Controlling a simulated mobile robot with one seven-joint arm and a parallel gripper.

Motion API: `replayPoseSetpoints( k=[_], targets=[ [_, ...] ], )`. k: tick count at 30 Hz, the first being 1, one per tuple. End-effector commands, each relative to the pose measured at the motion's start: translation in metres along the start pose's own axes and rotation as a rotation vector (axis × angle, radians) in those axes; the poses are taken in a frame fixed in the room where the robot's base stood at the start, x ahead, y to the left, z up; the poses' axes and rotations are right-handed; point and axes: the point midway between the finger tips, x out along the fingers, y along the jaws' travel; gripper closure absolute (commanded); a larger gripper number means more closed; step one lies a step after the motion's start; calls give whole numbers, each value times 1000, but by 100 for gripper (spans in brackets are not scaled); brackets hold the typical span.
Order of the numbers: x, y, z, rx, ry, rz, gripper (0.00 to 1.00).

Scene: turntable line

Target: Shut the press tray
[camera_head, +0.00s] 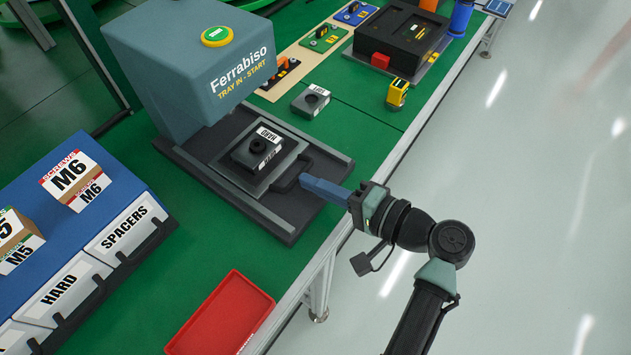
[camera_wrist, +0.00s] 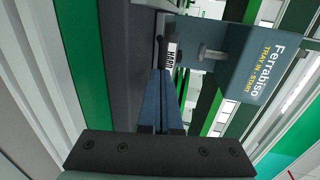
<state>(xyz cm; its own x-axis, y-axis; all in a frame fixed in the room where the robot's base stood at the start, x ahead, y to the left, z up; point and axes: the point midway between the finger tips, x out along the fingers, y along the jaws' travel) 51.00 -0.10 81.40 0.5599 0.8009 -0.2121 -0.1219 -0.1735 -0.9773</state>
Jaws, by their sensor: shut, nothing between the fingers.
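The grey-blue press (camera_head: 190,60), marked "Ferrabiso TRAY IN - START", stands on a dark base with rails. Its tray (camera_head: 253,184) is slid out in front of the press head. A black block (camera_head: 262,150) with white labels sits on the tray. The dark tray handle (camera_head: 288,184) sticks out at the tray's front. My gripper (camera_head: 304,182) is shut and empty, its blue fingertips right at the handle; I cannot tell whether they touch. In the wrist view the shut fingers (camera_wrist: 158,75) point toward the labelled block (camera_wrist: 171,53), with the press (camera_wrist: 235,65) to the right.
A red tray (camera_head: 222,318) lies on the green bench near its front edge. A grey block (camera_head: 311,101) and a yellow item (camera_head: 397,94) stand beyond the press base. Spacer bins (camera_head: 125,228) and screw boxes (camera_head: 76,180) are at left. The floor at right is clear.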

Motion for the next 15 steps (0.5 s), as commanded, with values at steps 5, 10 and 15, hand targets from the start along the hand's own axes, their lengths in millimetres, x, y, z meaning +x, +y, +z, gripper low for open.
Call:
replayPoseSetpoints(
  k=[5, 10, 15],
  targets=[
    [0, 0, 0, 0, 0, 0, 100],
    [8, -3, 0, -1, -3, -1, 100],
    [45, -12, 0, -2, -6, -2, 100]
  ],
)
